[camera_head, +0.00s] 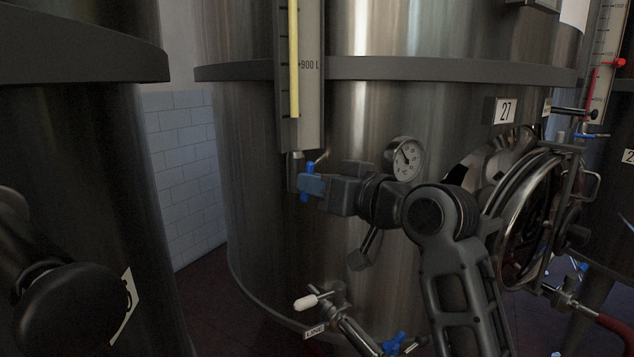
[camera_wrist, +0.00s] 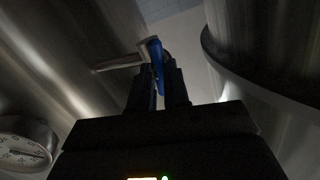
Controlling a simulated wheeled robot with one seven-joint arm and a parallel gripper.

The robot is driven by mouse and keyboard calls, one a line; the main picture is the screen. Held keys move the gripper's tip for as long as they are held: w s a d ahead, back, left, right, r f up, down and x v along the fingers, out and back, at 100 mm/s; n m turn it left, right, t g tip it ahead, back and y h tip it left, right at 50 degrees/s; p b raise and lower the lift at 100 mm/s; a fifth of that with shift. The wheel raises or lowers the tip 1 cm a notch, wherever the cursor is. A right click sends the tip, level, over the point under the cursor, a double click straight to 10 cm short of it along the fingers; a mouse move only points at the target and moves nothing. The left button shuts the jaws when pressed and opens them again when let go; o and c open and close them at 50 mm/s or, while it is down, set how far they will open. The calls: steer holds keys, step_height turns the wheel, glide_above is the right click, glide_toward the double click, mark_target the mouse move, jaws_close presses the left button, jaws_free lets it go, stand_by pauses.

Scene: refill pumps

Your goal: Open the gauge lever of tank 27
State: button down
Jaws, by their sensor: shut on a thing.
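Tank 27 is the large steel tank in the middle of the head view, with its number plate (camera_head: 505,111) at the upper right. A level gauge with a yellow column (camera_head: 294,60) runs down its left front. The blue gauge lever (camera_head: 309,168) sits at the gauge's foot. My gripper (camera_head: 308,186) is at the lever, its fingers covering part of it. In the wrist view the blue lever (camera_wrist: 157,58) stands between the two fingertips of my gripper (camera_wrist: 160,88), which are shut on it. A metal stem shows to its left.
A round dial gauge (camera_head: 406,159) is on the tank just right of my wrist. A white-handled valve (camera_head: 306,302) and a blue-handled valve (camera_head: 395,342) are below. A round hatch (camera_head: 530,215) stands out at the right. A dark tank (camera_head: 75,180) is close on the left.

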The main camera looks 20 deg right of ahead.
steer(key=shift+n+h, duration=0.4)
steer(key=shift+n, duration=0.7)
steer(key=c, duration=1.1)
jaws_free()
steer(key=v, duration=0.7)
steer(key=shift+s+r, duration=0.15)
steer(key=shift+s, duration=0.2)
steer(key=shift+d, duration=0.1)
